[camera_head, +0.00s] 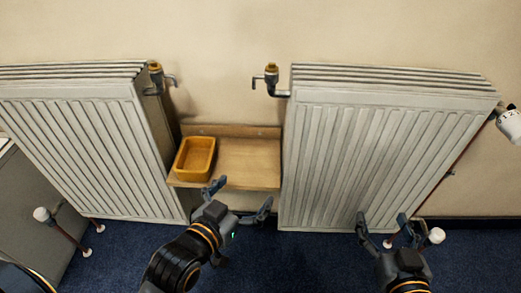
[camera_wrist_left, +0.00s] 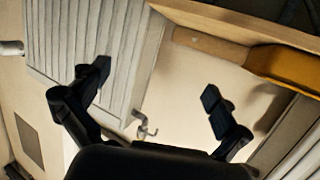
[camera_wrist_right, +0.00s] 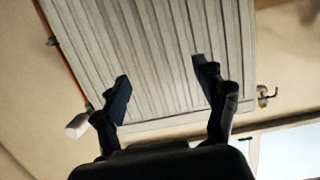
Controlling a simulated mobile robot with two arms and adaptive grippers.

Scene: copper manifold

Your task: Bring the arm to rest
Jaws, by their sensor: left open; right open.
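My left gripper (camera_head: 240,200) is open and empty, in front of the wooden shelf between the two radiators. Its spread fingers also show in the left wrist view (camera_wrist_left: 155,100), with nothing between them. My right gripper (camera_head: 383,228) is open and empty in front of the lower part of the right radiator (camera_head: 375,150). Its spread fingers show in the right wrist view (camera_wrist_right: 165,85), with the radiator's ribs behind them.
A wooden shelf (camera_head: 250,165) holds an orange tray (camera_head: 208,143) at its left. A left radiator (camera_head: 75,150) stands beside it. Valves (camera_head: 155,75) and (camera_head: 271,78) stick out near the radiators' inner top corners. A white thermostat knob (camera_head: 510,124) is at the far right. Blue carpet lies below.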

